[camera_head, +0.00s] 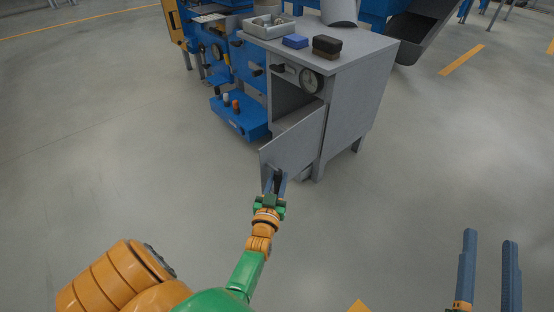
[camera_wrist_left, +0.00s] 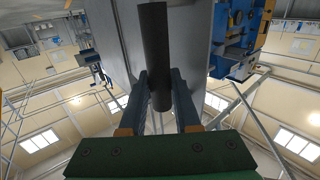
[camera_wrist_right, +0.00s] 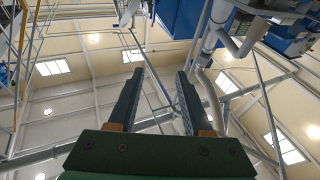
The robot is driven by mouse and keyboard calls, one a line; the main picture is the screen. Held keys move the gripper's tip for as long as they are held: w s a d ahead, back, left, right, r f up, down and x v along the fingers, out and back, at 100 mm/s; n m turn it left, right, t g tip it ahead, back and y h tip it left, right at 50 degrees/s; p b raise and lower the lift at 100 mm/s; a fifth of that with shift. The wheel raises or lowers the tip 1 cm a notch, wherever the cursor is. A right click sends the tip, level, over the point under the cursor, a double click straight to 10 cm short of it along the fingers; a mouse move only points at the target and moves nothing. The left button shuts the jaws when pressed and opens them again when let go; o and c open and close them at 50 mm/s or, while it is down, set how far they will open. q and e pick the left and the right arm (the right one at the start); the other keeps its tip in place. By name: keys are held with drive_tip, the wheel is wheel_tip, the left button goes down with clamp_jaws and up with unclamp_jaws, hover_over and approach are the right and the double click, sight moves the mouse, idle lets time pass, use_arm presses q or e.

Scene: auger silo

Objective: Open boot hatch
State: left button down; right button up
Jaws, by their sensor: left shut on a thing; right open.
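The boot hatch (camera_head: 292,146) is a grey panel on the front of a grey cabinet (camera_head: 354,102). It stands swung out from the cabinet, and the dark opening shows behind its upper edge. My left gripper (camera_head: 274,182) is shut on the hatch's dark handle at the panel's lower left. In the left wrist view the black bar handle (camera_wrist_left: 155,55) lies between the fingers, with the grey panel (camera_wrist_left: 200,50) behind it. My right gripper (camera_head: 488,245) is open and empty, low at the right, away from the cabinet; its spread fingers show in the right wrist view (camera_wrist_right: 158,98).
On the cabinet top are a metal tray (camera_head: 268,27), a blue block (camera_head: 295,41) and a dark brush-like block (camera_head: 327,46). A round gauge (camera_head: 311,81) sits above the opening. A blue unit (camera_head: 240,118) with small knobs stands left. The floor in front is clear.

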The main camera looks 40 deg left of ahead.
use_arm(q)
drive_tip(key=shift+w+r, duration=0.2)
drive_tip(key=shift+r, duration=0.1)
drive_tip(key=c, duration=0.8)
unclamp_jaws()
drive_tip(key=shift+d, duration=0.1)
drive_tip(key=shift+c, duration=0.2)
drive_tip(key=shift+o, duration=1.1)
drive_tip(key=shift+w+f, duration=0.1)
drive_tip(key=shift+f, duration=0.1)
use_arm(e)
drive_tip(key=shift+w+d+f, duration=0.1)
drive_tip(key=shift+w, duration=0.05)
